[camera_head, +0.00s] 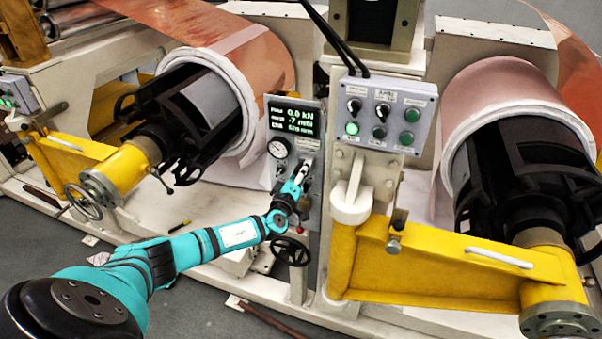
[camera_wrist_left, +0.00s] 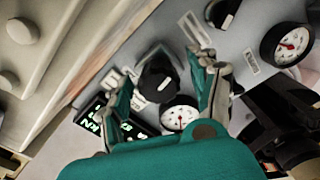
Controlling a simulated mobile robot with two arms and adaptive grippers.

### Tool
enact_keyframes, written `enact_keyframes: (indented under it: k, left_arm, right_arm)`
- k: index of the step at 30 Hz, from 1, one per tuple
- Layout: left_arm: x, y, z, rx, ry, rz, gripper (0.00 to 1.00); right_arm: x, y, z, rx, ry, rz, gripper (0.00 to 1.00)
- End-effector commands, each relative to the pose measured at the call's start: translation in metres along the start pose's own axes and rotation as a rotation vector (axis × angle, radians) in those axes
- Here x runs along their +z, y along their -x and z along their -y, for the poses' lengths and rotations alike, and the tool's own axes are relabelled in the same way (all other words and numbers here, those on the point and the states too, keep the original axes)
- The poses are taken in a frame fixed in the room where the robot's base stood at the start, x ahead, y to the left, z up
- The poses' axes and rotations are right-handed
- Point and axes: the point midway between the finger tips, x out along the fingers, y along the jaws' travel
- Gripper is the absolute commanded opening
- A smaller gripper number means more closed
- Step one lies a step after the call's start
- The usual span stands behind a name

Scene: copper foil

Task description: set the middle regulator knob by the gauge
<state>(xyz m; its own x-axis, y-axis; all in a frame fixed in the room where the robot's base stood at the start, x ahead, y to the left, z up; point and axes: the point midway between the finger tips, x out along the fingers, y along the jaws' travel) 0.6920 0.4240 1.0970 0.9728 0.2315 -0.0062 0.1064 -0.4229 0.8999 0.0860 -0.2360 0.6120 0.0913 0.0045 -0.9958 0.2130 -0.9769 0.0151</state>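My left gripper (camera_head: 300,174) reaches the grey control panel (camera_head: 312,115) below its display. In the left wrist view the two fingers of my left gripper (camera_wrist_left: 165,74) stand apart, with a black knob (camera_wrist_left: 158,84) between them. The knob has a white pointer mark; I cannot tell whether a finger touches it. A round white gauge (camera_wrist_left: 180,117) with a red needle sits beside this knob. A second knob (camera_wrist_left: 222,13) and a larger gauge (camera_wrist_left: 289,44) are at upper right. In the head view one gauge (camera_head: 278,148) shows, and the gripper hides the knob. My right gripper is out of view.
The display (camera_head: 293,118) reads 0.0 kN, with further lines below. A button box (camera_head: 382,115) with lit green buttons is to the right. A black handwheel (camera_head: 290,250) is below the gripper. Yellow arms (camera_head: 440,262) and copper rolls (camera_head: 500,90) flank the panel.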

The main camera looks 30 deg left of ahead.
Motion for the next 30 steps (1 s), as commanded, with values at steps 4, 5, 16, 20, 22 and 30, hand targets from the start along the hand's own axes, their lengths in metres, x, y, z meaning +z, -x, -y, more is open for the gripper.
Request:
enact_keyframes:
  k: [4,5,16,20,22,30]
  left_arm:
    - [-0.001,-0.001,-0.001,0.002,0.001,-0.002,0.63]
    - [-0.001,-0.001,-0.001,0.002,0.001,-0.002,0.63]
    - [-0.001,0.026,-0.001,0.002,0.001,0.0,0.63]
    - [-0.001,0.055,0.0,0.0,0.001,0.001,0.63]
    - [-0.001,0.07,0.0,0.001,-0.001,0.001,0.63]
    - [-0.001,0.112,0.0,0.002,0.0,-0.001,0.63]
  right_arm:
    - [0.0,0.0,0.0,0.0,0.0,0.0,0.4]
    - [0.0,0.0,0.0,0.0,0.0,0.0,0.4]
    - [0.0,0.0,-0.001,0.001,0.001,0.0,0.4]
    - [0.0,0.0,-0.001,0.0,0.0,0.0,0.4]
    - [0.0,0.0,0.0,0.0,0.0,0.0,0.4]
    - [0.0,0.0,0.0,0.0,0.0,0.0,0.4]
